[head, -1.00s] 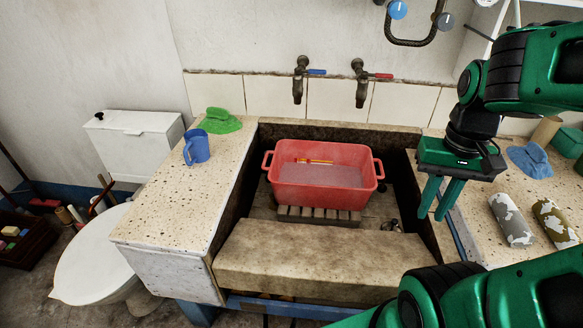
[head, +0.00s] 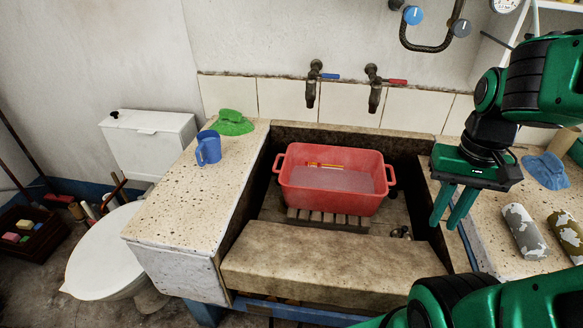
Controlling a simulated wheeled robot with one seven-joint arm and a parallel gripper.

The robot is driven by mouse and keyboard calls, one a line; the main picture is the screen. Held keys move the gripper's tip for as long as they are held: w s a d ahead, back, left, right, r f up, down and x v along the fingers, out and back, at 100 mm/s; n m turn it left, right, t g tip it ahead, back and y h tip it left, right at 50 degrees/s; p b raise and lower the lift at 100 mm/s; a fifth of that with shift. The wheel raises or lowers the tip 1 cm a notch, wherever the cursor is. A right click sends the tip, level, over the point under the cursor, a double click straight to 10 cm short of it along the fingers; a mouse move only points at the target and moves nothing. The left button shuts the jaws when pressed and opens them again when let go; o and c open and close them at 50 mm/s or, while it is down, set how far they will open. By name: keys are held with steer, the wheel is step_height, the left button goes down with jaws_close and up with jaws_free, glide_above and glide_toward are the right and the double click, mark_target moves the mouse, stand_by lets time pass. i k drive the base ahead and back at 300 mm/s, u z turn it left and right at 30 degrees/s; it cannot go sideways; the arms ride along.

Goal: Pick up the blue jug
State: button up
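The blue jug (head: 209,148) stands upright on the speckled stone counter (head: 185,205) left of the washtrough, with its handle toward the left front. My gripper (head: 449,224) hangs over the right side of the trough, pointing down, far to the right of the jug. Its two green fingers stand a little apart with nothing seen between them.
A red tub (head: 332,182) with cloudy water sits on wooden slats in the trough, between gripper and jug. A green cloth (head: 233,122) lies behind the jug. Two taps (head: 312,88) stick out above the trough. Two patterned cylinders (head: 523,232) lie on the right counter.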

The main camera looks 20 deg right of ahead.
mark_target(207, 151)
steer(key=u, duration=2.2)
steer(key=i, duration=1.4)
steer(key=z, duration=2.4)
